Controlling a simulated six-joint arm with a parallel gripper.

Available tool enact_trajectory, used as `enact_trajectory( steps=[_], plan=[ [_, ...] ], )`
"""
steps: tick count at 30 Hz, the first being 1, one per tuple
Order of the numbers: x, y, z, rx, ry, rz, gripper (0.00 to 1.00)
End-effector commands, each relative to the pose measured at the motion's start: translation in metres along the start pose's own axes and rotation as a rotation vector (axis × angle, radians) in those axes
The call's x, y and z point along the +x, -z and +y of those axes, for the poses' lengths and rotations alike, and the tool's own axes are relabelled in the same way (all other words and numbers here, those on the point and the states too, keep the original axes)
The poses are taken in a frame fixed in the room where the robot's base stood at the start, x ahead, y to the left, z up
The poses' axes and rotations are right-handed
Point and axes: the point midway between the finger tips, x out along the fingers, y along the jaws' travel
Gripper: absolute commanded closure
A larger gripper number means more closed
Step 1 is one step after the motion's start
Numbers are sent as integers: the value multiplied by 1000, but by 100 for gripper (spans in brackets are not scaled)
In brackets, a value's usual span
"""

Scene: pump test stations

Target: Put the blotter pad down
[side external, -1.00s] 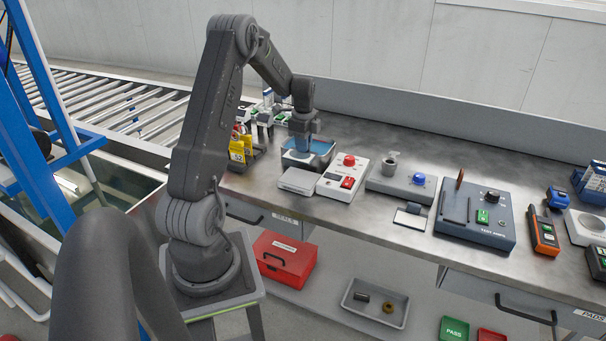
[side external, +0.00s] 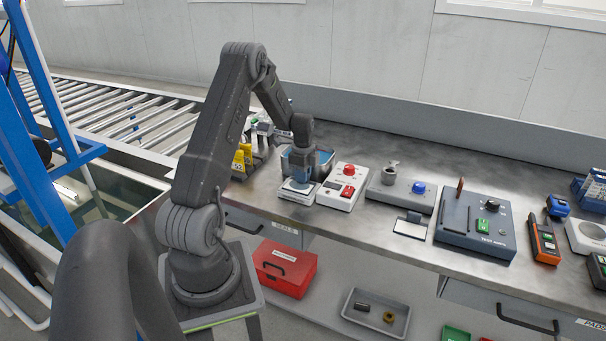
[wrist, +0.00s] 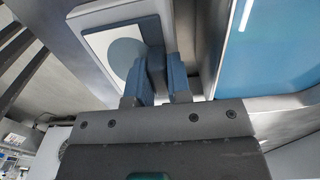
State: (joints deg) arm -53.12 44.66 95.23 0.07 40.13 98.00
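My gripper (side external: 299,183) points down, low over a pale flat unit (side external: 294,196) on the bench, just in front of the blue tray. In the wrist view, its two blue-grey fingers (wrist: 161,82) are close together with a narrow dark piece (wrist: 156,64) between them. I take this piece to be the blotter pad; most of it is hidden by the fingers. Beside the fingers lies a white square with a grey disc (wrist: 121,52) on top of the pale unit. I cannot tell whether the held piece touches the unit.
The blue tray (wrist: 277,50) stands right beside the fingers. A white box with red buttons (side external: 342,187) is close on the right in the side view. Yellow packets (side external: 243,160) stand to the left.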

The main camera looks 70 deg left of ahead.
Motion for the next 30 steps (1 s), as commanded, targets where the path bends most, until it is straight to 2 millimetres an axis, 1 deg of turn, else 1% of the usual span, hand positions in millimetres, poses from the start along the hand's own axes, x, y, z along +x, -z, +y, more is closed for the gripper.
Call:
enact_trajectory(
  steps=[1, 7, 14, 17, 20, 30],
  plan=[
    [0, 0, 0, 0, 0, 0, 77],
    [0, 0, 0, 0, 0, 0, 58],
    [-1, 0, 0, 0, 1, 0, 58],
    [-7, 0, -1, 0, 3, 0, 58],
    [-20, 0, -1, 0, 4, 0, 58],
    [-90, 0, -1, 1, 6, 0, 58]
  ],
)
